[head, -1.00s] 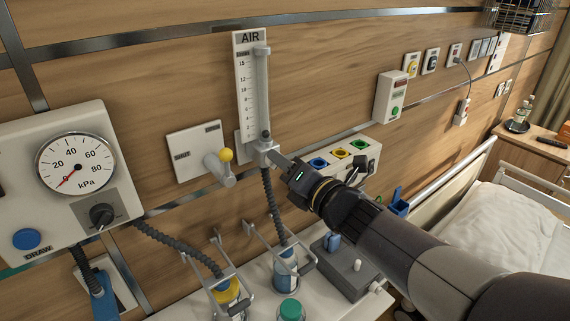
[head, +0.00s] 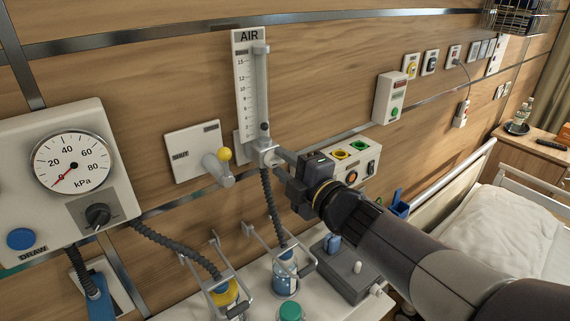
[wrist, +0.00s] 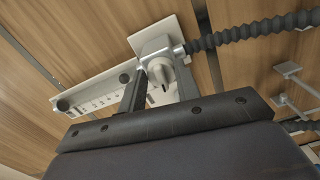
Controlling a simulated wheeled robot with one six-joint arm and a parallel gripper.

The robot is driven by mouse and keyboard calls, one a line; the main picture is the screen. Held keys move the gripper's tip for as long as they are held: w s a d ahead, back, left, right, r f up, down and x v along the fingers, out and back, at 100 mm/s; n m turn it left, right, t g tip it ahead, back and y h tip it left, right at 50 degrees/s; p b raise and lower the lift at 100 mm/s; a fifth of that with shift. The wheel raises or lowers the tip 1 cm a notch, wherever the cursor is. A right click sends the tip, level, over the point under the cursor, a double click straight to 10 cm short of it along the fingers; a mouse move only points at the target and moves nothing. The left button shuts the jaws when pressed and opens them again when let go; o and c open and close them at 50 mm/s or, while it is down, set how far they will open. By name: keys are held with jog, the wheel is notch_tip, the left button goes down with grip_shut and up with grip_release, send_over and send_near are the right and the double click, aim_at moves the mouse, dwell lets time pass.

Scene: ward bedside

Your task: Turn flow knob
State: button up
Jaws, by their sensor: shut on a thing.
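The AIR flowmeter (head: 250,90) is an upright white scale with a clear tube on the wall. Its small dark float (head: 264,127) sits low in the tube, a little above the grey body (head: 265,147). My gripper (head: 280,157) reaches in from the right at the bottom of the flowmeter. In the wrist view my gripper (wrist: 160,92) has its two fingers on either side of the pale grey flow knob (wrist: 161,84) and is shut on it. In the head view the fingers largely hide the knob.
A yellow-tipped lever (head: 225,155) on a wall plate is just left of the flowmeter. A pressure gauge panel (head: 110,130) is further left. A black hose (head: 269,200) hangs below. A coloured socket box (head: 368,160) is close behind my gripper; bottles stand below.

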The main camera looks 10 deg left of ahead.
jog(key=m+p, duration=0.1)
jog(key=m, duration=0.4)
jog(key=shift+f+m, duration=0.1)
jog(key=shift+m, duration=0.2)
jog(key=m, duration=0.2)
jog(key=m+p, duration=0.1)
jog(key=m, duration=0.2)
jog(key=shift+s+a+f, duration=0.1)
jog(key=shift+s, duration=0.05)
jog(key=o, duration=0.9)
jog(key=shift+m, duration=0.3)
jog(key=shift+o, duration=0.2)
jog(key=v, duration=1)
jog(key=shift+s+d, duration=0.2)
jog(key=shift+d, duration=0.1)
